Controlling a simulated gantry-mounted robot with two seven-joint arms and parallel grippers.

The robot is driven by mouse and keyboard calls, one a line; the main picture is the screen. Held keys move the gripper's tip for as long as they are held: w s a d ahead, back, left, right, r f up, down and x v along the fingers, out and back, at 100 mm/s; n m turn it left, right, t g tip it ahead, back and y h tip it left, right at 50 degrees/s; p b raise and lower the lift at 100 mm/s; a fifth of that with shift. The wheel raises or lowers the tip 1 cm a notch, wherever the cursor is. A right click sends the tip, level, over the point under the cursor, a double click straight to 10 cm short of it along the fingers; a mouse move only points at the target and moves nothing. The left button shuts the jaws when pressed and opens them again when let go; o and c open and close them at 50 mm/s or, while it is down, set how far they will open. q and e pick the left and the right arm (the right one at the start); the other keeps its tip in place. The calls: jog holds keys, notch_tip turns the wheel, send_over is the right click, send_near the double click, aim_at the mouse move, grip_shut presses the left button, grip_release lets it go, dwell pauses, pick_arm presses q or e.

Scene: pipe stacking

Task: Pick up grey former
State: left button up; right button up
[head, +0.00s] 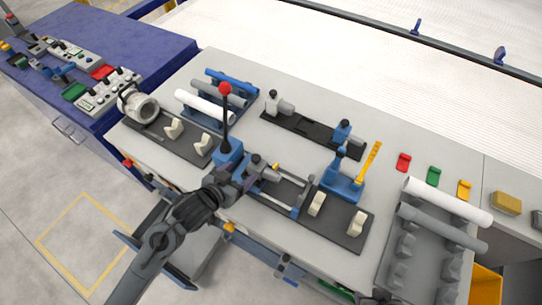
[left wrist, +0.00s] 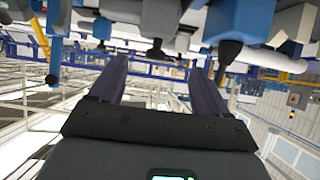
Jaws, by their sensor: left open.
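My left gripper (head: 247,178) reaches in over the front edge of the bench, beside a blue bending tool with an upright lever and red knob (head: 226,88). In the left wrist view my left gripper (left wrist: 158,68) has its two dark fingers apart with nothing held between them. A light grey part (left wrist: 160,20) shows beyond the fingertips, apart from them. I cannot tell for sure which part is the grey former. Pale blocks stand on the dark plates, one at the left (head: 173,128) and one at the right (head: 356,223). My right gripper is not clearly seen.
Blue, grey and white pipes (head: 205,106) lie in a rack at the back left. A blue tool with a yellow handle (head: 370,157) stands right of centre. A rack with white and grey pipes (head: 447,201) is at the right. Bare bench lies between the plates.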

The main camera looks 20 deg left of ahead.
aim_at(256, 161)
pick_arm(q)
jog(key=shift+b+x, duration=0.95)
jog(key=shift+x, duration=3.8)
jog(key=shift+w+d+f, duration=0.3)
jog(key=shift+f, duration=0.15)
jog(key=shift+c, duration=0.2)
jog(key=c, duration=1.2)
jog(key=shift+r, duration=0.1)
grip_shut()
jog(key=shift+r, duration=0.15)
